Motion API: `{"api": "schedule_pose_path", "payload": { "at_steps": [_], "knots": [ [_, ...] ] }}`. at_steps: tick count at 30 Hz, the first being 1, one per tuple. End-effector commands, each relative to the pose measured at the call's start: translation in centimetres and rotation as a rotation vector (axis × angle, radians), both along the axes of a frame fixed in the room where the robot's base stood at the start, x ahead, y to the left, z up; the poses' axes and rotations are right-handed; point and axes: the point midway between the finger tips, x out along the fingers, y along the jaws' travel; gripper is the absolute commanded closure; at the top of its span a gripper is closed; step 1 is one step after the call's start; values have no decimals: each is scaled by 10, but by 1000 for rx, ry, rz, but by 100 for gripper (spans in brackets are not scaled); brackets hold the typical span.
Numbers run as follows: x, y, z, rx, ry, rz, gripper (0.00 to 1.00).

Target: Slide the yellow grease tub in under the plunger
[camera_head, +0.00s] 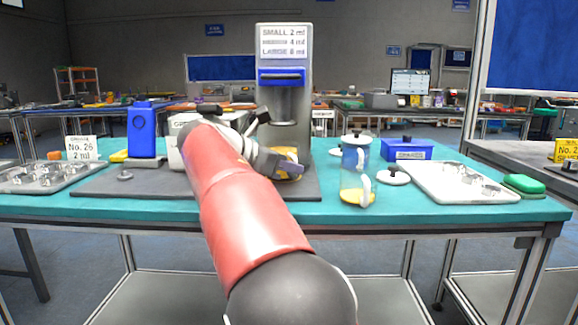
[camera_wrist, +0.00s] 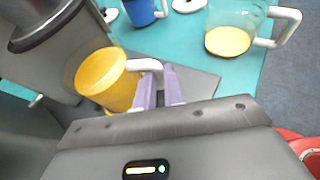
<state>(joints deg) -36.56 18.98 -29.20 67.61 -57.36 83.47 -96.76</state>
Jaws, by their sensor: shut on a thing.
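The yellow grease tub (camera_wrist: 103,80) has a white handle (camera_wrist: 147,66) on its right side in the wrist view. My gripper (camera_wrist: 161,82) is shut on that handle with its purple fingers. In the head view the tub (camera_head: 285,154) is partly hidden behind my gripper (camera_head: 289,171), at the front of the grey dispenser (camera_head: 284,42). The plunger, a grey cylinder (camera_head: 287,103), hangs above it there. In the wrist view the plunger (camera_wrist: 35,25) is at the upper left, close to the tub. I cannot tell if the tub is directly below it.
A clear jug (camera_head: 349,180) with yellow contents stands right of the dispenser, also in the wrist view (camera_wrist: 229,41). A white lid (camera_head: 395,177), white tray (camera_head: 455,182) and blue box (camera_head: 405,149) are further right. A blue device (camera_head: 142,132) stands left on the dark mat (camera_head: 90,182).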

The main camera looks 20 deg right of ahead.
Motion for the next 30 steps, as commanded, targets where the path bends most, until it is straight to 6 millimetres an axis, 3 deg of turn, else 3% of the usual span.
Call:
{"api": "schedule_pose_path", "payload": {
  "at_steps": [2, 3, 9, 17, 30],
  "knots": [
    [0, 0, 1, -1, -2, 1, 100],
    [0, 0, 1, 0, -2, 0, 87],
    [0, 0, 0, 0, -1, 0, 64],
    [0, 3, 1, 1, 1, 1, 64],
    [-20, 60, 27, -1, -1, 3, 64]
  ]
}}
